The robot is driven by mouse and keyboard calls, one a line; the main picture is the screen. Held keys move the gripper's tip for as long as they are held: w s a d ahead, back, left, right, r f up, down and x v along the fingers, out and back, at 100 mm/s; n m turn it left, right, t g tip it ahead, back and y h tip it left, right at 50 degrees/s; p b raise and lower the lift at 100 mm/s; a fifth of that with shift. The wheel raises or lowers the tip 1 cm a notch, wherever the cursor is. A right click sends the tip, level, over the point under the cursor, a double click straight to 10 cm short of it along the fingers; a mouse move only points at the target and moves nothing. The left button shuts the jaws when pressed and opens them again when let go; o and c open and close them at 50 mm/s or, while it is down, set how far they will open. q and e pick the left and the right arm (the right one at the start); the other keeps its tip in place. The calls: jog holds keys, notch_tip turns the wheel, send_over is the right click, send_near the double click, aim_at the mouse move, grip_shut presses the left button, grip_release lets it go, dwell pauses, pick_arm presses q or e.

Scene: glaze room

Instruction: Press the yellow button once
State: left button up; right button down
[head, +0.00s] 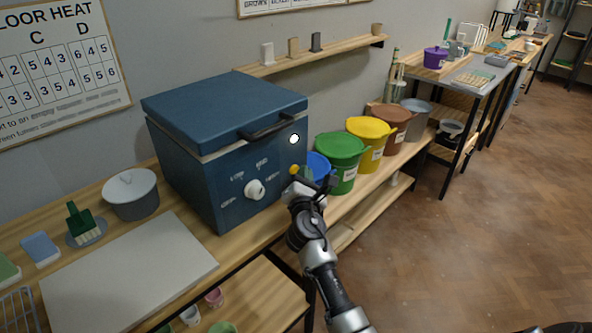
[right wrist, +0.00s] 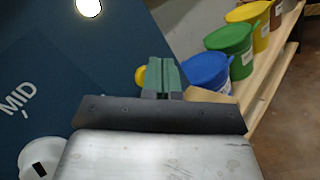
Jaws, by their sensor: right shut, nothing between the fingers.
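The yellow button (head: 294,170) is a small round knob on the front of the blue kiln (head: 185,165), right of the white dial (head: 255,189) and below a round white light (head: 294,139). In the right wrist view, the yellow button (right wrist: 140,77) shows just left of my green fingertips, which partly cover it. My right gripper (head: 308,173) is shut and empty, with its fingertips close to the button at the kiln front. I cannot tell whether they touch it. My left gripper is not in view.
Blue, green (head: 342,158), yellow (head: 370,142) and brown lidded buckets stand right of the kiln, the blue one (head: 318,166) close behind my right gripper. A grey pot (head: 131,194) and a pale board (head: 130,275) are on the left. The floor at right is open.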

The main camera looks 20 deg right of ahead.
jog(key=shift+s+d, duration=0.15)
jog(key=shift+s, duration=0.4)
jog(key=shift+s+d+p, duration=0.2)
jog(key=shift+s+p, duration=0.3)
jog(key=s, duration=0.2)
jog(key=s+d+p, duration=0.1)
jog(key=shift+s+d, duration=0.15)
jog(key=shift+s, duration=0.2)
